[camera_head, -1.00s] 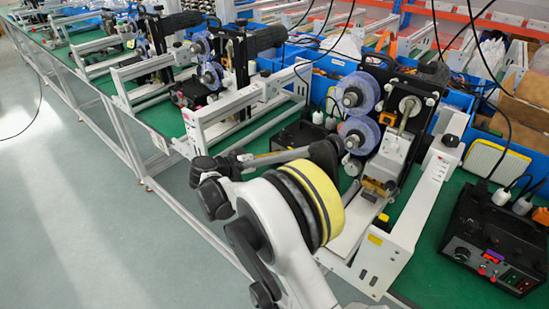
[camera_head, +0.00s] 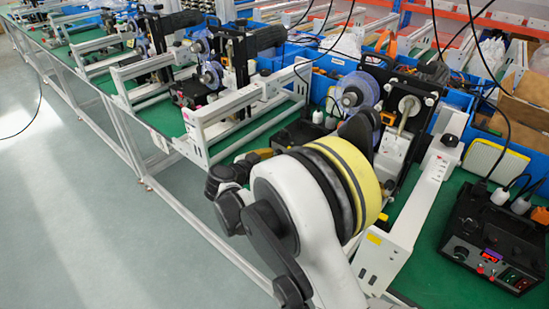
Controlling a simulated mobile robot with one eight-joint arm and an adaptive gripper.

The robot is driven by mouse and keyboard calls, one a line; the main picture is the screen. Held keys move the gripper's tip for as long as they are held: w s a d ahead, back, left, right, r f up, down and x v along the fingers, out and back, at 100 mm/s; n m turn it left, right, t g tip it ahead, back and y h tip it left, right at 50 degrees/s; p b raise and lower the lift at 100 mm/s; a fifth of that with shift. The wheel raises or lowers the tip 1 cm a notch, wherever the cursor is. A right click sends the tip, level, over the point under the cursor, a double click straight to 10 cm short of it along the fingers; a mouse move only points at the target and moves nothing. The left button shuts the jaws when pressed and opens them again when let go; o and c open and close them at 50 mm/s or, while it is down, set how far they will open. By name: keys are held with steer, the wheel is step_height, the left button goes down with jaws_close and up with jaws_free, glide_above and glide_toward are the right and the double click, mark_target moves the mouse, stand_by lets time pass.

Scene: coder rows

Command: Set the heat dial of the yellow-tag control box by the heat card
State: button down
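A black control box (camera_head: 500,232) stands on the green bench at the right. Its front has a round dial (camera_head: 461,253), a small lit red-purple display and coloured buttons; the dial's setting is too small to read. A second dark box (camera_head: 300,134) is mostly hidden behind my arm. I cannot tell which box bears the yellow tag. A small yellow patch (camera_head: 375,239) is on the white frame beside my arm. I cannot make out a heat card. My white arm with its yellow and black rings fills the lower middle; I cannot make out my gripper's fingers.
A reel machine (camera_head: 408,104) stands behind my arm, with a white rail (camera_head: 432,178) between it and the right box. A yellow-edged pad (camera_head: 497,160) and cables lie behind that box. Similar machines line the bench at left. The floor (camera_head: 90,220) at left is clear.

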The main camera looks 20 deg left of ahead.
steer(key=m+t+y+b, duration=0.1)
steer(key=m, duration=0.1)
steer(key=m+y, duration=0.1)
steer(key=m, duration=0.1)
steer(key=shift+d+f+m+t+b, duration=0.1)
steer(key=shift+m+t+b, duration=0.2)
steer(key=shift+t+b, duration=0.1)
steer(key=m+t+y, duration=0.1)
steer(key=m, duration=0.3)
steer(key=shift+t, duration=0.4)
steer(key=shift+m, duration=0.3)
steer(key=c, duration=1.2)
jaws_free()
steer(key=s, duration=0.8)
steer(key=s+r, duration=0.1)
steer(key=s, duration=0.3)
steer(key=shift+a, duration=0.35)
